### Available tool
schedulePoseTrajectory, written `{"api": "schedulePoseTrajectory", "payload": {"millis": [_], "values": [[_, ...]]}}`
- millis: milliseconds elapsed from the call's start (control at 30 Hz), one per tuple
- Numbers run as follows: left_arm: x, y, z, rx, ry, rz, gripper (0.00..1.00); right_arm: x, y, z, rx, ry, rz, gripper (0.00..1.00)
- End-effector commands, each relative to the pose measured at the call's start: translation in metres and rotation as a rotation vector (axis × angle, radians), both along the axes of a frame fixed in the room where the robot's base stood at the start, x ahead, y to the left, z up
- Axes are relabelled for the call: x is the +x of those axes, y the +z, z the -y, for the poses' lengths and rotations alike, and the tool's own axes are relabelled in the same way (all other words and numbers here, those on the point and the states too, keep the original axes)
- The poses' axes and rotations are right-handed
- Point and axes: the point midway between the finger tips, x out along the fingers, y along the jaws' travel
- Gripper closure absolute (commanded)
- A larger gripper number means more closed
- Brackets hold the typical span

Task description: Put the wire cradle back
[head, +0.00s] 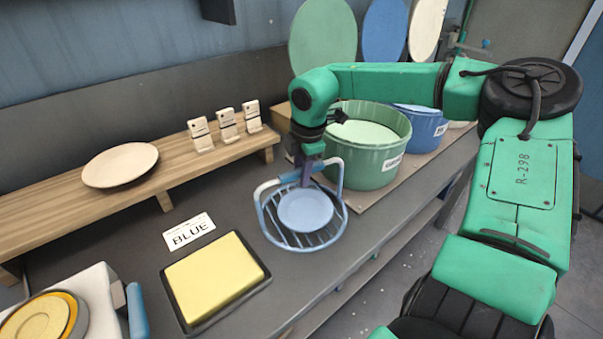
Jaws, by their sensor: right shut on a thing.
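The wire cradle (266,226) is a round, pale blue wire basket with a raised handle. A small blue plate (305,210) lies in it. My right gripper (308,178) reaches down from above and is shut on the cradle's handle; its fingertips are partly hidden. The cradle is over the dark counter, in front of the green tub; I cannot tell whether it touches the counter. My left gripper is not in view.
A green tub (375,168) and a blue tub (425,130) stand behind right. A wooden shelf (100,205) holds a cream plate (120,164). A white device (95,292) stands front left.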

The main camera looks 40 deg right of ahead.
Motion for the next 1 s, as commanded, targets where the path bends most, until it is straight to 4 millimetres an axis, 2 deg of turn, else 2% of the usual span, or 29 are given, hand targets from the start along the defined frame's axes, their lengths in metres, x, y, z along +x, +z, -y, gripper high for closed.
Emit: {"api": "schedulePoseTrajectory", "payload": {"millis": [33,200,233,300,667,767,867,1000], "values": [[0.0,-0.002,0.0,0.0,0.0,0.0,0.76,-0.006,-0.009,0.001,0.0,0.0,-0.025,1.0],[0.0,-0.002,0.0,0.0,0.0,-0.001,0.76,-0.006,-0.01,0.0,0.001,0.0,-0.026,1.0],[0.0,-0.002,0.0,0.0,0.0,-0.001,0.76,-0.006,-0.009,0.0,0.001,0.0,-0.026,0.58],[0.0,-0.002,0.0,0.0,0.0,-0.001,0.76,-0.005,-0.009,0.0,0.001,0.0,-0.023,0.34],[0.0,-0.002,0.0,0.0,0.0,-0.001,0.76,-0.004,-0.002,0.0,0.0,-0.001,-0.014,0.34],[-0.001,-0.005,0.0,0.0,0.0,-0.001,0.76,-0.005,0.01,0.0,0.0,0.0,-0.01,0.34],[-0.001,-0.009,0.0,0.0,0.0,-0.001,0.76,-0.008,0.032,-0.001,0.0,-0.002,-0.008,0.34],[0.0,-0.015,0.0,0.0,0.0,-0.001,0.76,-0.015,0.073,-0.002,-0.001,-0.003,-0.01,0.34]]}}
